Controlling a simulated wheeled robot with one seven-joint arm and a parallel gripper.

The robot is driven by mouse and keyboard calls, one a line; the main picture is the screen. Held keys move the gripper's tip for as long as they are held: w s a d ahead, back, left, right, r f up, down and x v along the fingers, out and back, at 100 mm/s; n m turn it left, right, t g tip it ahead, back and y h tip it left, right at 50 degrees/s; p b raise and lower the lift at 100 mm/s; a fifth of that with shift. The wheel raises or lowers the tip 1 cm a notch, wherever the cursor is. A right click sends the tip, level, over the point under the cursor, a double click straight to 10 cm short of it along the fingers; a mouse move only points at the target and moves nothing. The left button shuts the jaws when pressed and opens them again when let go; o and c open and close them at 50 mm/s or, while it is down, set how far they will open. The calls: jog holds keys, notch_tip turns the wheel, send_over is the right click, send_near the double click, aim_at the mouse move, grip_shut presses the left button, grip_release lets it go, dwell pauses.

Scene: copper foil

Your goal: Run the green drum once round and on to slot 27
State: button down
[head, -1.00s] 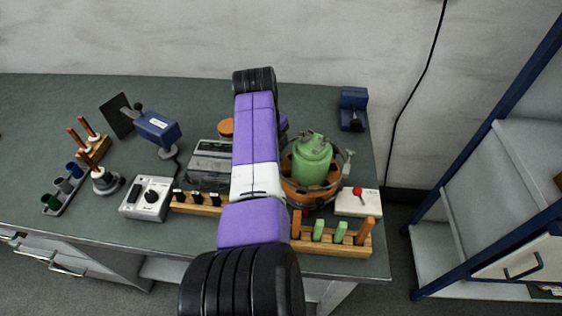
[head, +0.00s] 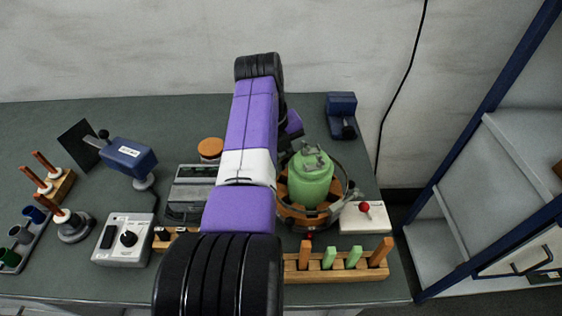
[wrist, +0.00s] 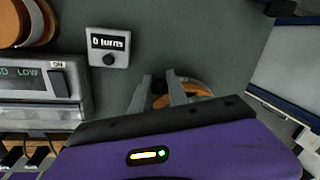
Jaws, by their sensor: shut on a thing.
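The green drum (head: 311,182) stands upright in a round orange-brown stand (head: 291,212) with dark gaps, right of my arm in the head view. Grey metal fittings sit on its top. My gripper (wrist: 163,90) points down at the drum's back left side; the head view mostly hides it. In the wrist view its two grey fingers are closed around a small dark part in front of an orange-brown rim. I cannot tell exactly what that part is. The drum's green body is hidden there. A counter box (wrist: 108,47) reads "0 turns". Slot numbers are not legible.
A white box with a red knob (head: 365,207) stands right of the drum. A wooden rack (head: 335,275) with green and orange pegs stands in front. A grey meter (head: 188,193) and a switch box (head: 124,240) stand left. A blue device (head: 341,115) is behind.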

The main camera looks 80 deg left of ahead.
jog(key=shift+w+m, duration=0.3)
jog(key=c, duration=1.3)
grip_release()
jog(key=shift+r, duration=0.1)
jog(key=r, duration=0.2)
jog(key=s+r, duration=0.1)
jog(key=r, duration=0.4)
jog(key=shift+s+r+b, duration=0.25)
jog(key=shift+b, duration=0.05)
